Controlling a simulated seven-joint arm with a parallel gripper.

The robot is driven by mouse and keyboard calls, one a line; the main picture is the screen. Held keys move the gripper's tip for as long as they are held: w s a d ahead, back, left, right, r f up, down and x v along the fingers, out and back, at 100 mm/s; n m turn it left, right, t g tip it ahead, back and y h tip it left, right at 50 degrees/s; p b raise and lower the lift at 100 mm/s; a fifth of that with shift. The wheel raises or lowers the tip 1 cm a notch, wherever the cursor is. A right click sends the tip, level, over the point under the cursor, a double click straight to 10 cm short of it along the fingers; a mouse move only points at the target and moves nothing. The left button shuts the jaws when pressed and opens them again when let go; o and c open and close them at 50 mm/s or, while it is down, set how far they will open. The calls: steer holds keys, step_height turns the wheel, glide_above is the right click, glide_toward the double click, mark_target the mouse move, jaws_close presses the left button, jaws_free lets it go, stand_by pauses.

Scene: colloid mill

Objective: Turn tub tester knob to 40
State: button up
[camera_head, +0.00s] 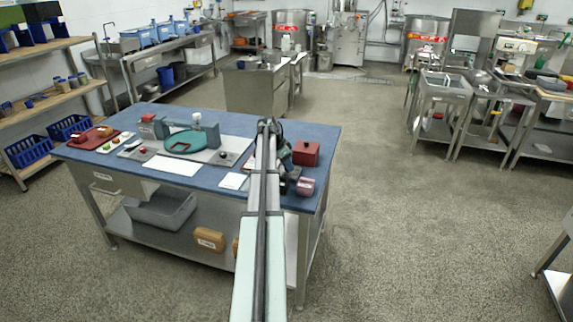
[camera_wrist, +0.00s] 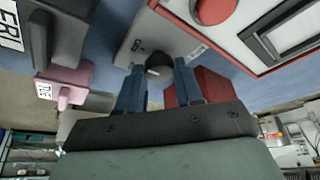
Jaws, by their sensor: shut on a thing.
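The knob (camera_wrist: 158,66) is a dark round knob on a pale grey panel (camera_wrist: 137,40) with small dark markings, in the upper middle of the wrist view. My gripper (camera_wrist: 160,74) has its two blue-grey fingers on either side of the knob and is shut on it. The knob's pointer and the scale numbers are too small or covered to read.
A red box (camera_head: 305,153) stands close to my wrist, also in the wrist view (camera_wrist: 205,84). A pink block (camera_head: 305,187) and a dark labelled block (camera_wrist: 55,40) are near. A white device with a red button (camera_wrist: 214,8) is close on the right. A green round pad (camera_head: 185,141) lies left.

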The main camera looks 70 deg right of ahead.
steer(key=shift+n, duration=0.4)
steer(key=n+t, duration=0.1)
steer(key=n, duration=0.1)
steer(key=n+h, duration=0.1)
steer(key=n, duration=0.1)
steer(key=shift+s+a+n+t, duration=0.2)
steer(key=shift+n+t, duration=0.1)
steer(key=shift+t, duration=0.1)
steer(key=n+t, duration=0.1)
steer(key=n, duration=0.2)
steer(key=n+t, duration=0.1)
steer(key=n, duration=0.2)
steer(key=shift+s+d+t, duration=0.1)
steer(key=shift+s+t, duration=0.1)
steer(key=shift+t, duration=0.1)
steer(key=n+t, duration=0.1)
steer(key=n, duration=0.2)
steer(key=n+t+y, duration=0.1)
steer(key=n, duration=0.2)
steer(key=shift+s+d+n, duration=0.15)
steer(key=shift+d+n, duration=0.05)
steer(key=shift+n, duration=0.1)
steer(key=n+y, duration=0.1)
steer(key=n, duration=0.2)
steer(key=n+t+y, duration=0.1)
steer(key=n, duration=0.1)
steer(key=shift+s+n, duration=0.1)
steer(key=shift+n, duration=0.3)
steer(key=o, duration=1)
